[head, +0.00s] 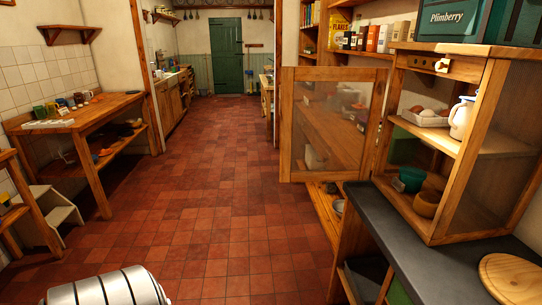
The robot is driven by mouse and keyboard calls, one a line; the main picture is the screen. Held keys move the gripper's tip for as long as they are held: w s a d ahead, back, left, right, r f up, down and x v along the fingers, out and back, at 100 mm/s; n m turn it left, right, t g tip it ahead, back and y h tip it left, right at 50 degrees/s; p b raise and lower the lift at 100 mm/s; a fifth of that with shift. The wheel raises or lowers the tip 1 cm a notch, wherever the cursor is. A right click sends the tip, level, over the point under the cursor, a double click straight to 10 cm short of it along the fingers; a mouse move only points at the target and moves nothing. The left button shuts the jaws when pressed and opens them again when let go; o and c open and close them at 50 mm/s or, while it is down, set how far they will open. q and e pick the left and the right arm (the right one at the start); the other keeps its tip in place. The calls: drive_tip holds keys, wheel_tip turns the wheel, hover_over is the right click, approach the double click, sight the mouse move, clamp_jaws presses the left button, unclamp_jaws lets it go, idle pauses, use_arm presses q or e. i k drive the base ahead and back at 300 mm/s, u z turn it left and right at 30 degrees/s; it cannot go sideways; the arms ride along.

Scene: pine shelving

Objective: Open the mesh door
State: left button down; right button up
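The mesh door (285,125) has a wooden frame around a see-through mesh panel. It stands swung wide open, out to the left of the wooden food cabinet (462,195) on the right. The cabinet's front is uncovered, so its inside shows. Its upper shelf holds a tray of eggs (425,117) and a white-and-blue jug (461,118). Its lower part holds a green bowl (411,179) and a brown bowl (427,204). Neither of my grippers is in view.
The cabinet stands on a dark counter (420,270) with a round wooden board (512,278). A green box (455,17) sits on top. Shelves with packets (372,38) are behind the door. A wooden table (75,120) stands left. The tiled floor (210,200) between is clear.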

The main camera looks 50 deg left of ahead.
sight(290, 75)
drive_tip(key=u, duration=1.1)
